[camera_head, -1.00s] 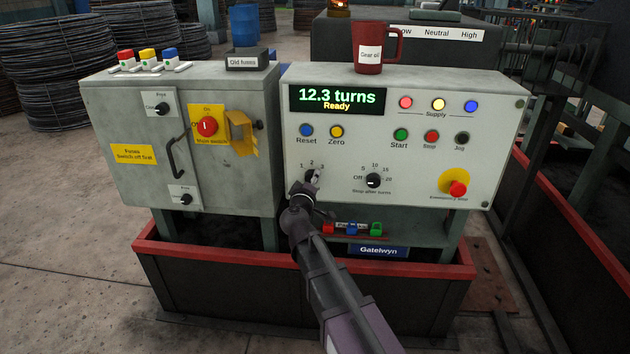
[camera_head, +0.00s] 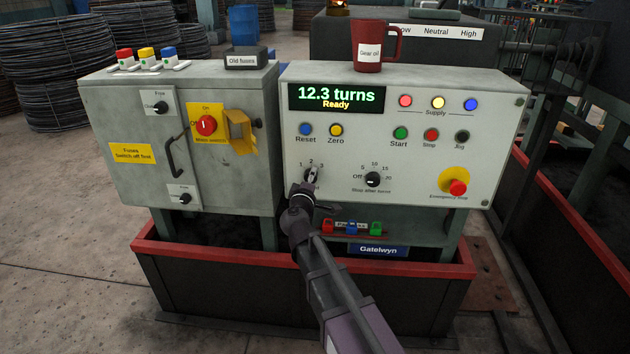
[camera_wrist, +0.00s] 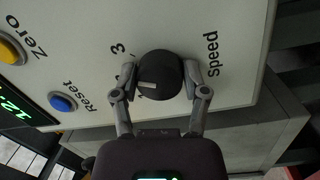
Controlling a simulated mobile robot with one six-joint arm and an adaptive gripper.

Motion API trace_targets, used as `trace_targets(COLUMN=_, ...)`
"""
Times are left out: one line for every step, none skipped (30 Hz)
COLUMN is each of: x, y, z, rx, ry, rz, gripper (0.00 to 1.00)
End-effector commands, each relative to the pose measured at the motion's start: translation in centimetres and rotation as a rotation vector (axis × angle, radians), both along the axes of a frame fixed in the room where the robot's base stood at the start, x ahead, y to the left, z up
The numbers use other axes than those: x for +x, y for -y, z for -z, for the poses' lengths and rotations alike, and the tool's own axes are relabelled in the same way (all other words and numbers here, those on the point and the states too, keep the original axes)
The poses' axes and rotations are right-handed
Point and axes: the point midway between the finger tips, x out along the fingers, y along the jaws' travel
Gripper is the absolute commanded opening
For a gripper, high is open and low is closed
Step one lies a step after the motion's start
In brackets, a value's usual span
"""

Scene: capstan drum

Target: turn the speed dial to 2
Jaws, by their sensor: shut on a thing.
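The speed dial is a round black knob with a pale pointer mark, low on the left of the grey control panel (camera_head: 440,100). In the head view the dial (camera_head: 311,176) is partly hidden by my gripper (camera_head: 309,185). In the wrist view the dial (camera_wrist: 160,73) sits between the two fingers of my gripper (camera_wrist: 158,80), which is shut on its sides. The dial's pale mark lies on the side of the printed numbers. In the wrist view the 3 is clear, but the fingers cover most of the other numbers. I cannot tell exactly which number the mark meets.
The stop-after-turns knob (camera_head: 372,180) is close on the right. The Reset button (camera_head: 305,130) and Zero button (camera_head: 336,130) are above. Small padlocks (camera_head: 351,229) sit on a shelf below. A red mug (camera_head: 371,47) stands on top of the panel.

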Motion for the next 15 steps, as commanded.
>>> trace_targets(x=0.08, y=-0.19, z=0.05, rx=-0.042, ry=-0.001, rz=-0.005, gripper=0.1)
trace_targets(x=0.08, y=-0.18, z=0.05, rx=-0.069, ry=-0.002, rz=-0.006, gripper=0.1)
trace_targets(x=0.07, y=-0.17, z=0.04, rx=-0.103, ry=-0.003, rz=-0.006, gripper=0.1)
trace_targets(x=0.06, y=-0.16, z=0.04, rx=-0.129, ry=-0.003, rz=-0.005, gripper=0.1)
trace_targets(x=0.06, y=-0.16, z=0.03, rx=-0.154, ry=-0.004, rz=-0.006, gripper=0.1)
trace_targets(x=0.06, y=-0.16, z=0.03, rx=-0.188, ry=-0.006, rz=-0.006, gripper=0.1)
trace_targets(x=0.06, y=-0.15, z=0.02, rx=-0.212, ry=-0.006, rz=-0.006, gripper=0.1)
trace_targets(x=0.06, y=-0.15, z=0.02, rx=-0.235, ry=-0.007, rz=-0.006, gripper=0.1)
trace_targets(x=0.06, y=-0.15, z=0.02, rx=-0.265, ry=-0.009, rz=-0.006, gripper=0.1)
trace_targets(x=0.05, y=-0.15, z=0.01, rx=-0.286, ry=-0.009, rz=-0.007, gripper=0.1)
trace_targets(x=0.05, y=-0.15, z=0.0, rx=-0.306, ry=-0.01, rz=-0.007, gripper=0.1)
trace_targets(x=0.05, y=-0.15, z=-0.01, rx=-0.331, ry=-0.011, rz=-0.007, gripper=0.1)
trace_targets(x=0.05, y=-0.15, z=-0.01, rx=-0.348, ry=-0.011, rz=-0.007, gripper=0.1)
trace_targets(x=0.05, y=-0.14, z=-0.02, rx=-0.364, ry=-0.012, rz=-0.007, gripper=0.1)
trace_targets(x=0.04, y=-0.14, z=-0.02, rx=-0.383, ry=-0.012, rz=-0.007, gripper=0.1)
